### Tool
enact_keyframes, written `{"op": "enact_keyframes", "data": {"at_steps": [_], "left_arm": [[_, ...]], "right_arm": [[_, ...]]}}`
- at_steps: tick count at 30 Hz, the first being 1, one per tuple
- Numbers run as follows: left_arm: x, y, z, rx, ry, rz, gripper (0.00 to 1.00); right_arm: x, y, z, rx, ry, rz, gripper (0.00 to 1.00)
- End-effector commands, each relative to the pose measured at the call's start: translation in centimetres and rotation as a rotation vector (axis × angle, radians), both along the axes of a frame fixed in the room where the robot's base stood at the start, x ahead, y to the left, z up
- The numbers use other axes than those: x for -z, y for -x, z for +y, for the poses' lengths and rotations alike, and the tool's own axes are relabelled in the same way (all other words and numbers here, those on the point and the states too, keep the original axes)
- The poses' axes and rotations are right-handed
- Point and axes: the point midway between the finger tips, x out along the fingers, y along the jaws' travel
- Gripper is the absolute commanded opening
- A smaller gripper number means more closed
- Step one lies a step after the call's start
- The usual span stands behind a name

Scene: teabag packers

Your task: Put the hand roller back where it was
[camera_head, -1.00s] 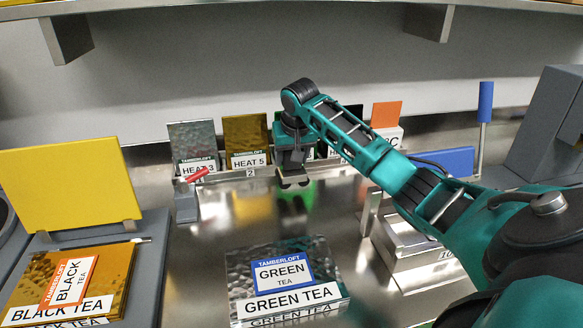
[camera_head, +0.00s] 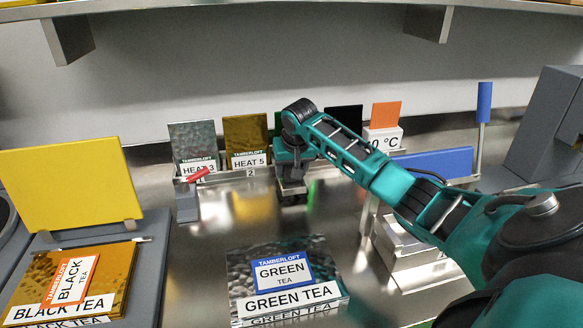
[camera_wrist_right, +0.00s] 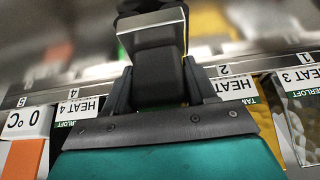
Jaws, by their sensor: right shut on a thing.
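The hand roller (camera_wrist_right: 154,40) appears in the right wrist view as a dark handle with a silver metal bracket and a black part at its far end. My right gripper (camera_wrist_right: 157,85) is shut on its dark handle. In the head view my right gripper (camera_head: 291,186) points down, just in front of the row of upright packs at the back. The roller below it is small and dark there, and I cannot tell whether it touches the steel table (camera_head: 215,235). My left gripper is not in view.
A slotted rack with HEAT 3 (camera_head: 193,145) and HEAT 5 (camera_head: 246,140) packs runs along the back. A grey stand with a red handle (camera_head: 198,174) is left of the gripper. A green tea pack (camera_head: 285,275) lies in front. A blue block (camera_head: 435,163) is at right.

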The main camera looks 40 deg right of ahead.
Motion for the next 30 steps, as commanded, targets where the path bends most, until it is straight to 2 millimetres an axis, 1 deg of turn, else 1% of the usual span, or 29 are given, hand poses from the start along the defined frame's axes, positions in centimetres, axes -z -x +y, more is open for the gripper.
{"op": "enact_keyframes", "data": {"at_steps": [1, 2, 9, 17, 20, 23, 25, 30], "left_arm": [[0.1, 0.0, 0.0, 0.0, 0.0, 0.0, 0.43], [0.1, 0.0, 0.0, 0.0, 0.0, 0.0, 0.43], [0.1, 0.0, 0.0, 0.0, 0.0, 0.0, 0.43], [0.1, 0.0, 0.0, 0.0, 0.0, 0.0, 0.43], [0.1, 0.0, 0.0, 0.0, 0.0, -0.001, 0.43], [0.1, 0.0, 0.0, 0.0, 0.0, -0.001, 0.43], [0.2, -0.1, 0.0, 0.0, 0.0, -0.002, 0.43], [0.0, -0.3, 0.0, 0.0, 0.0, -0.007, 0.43]], "right_arm": [[1.0, 0.4, 0.2, 0.0, -0.003, 0.02, 0.1], [1.2, 0.4, 0.2, -0.001, -0.005, 0.025, 0.59], [1.4, 0.5, 0.3, -0.001, -0.007, 0.031, 0.81], [1.5, 0.5, 0.4, 0.0, -0.011, 0.033, 0.81], [1.2, 0.5, 0.4, -0.001, -0.011, 0.033, 0.81], [0.1, 0.5, 0.4, 0.0, -0.01, 0.031, 0.81], [-1.0, 0.8, 0.6, -0.002, -0.009, 0.028, 0.81], [-5.0, 2.0, 1.2, -0.003, -0.005, 0.019, 0.81]]}}
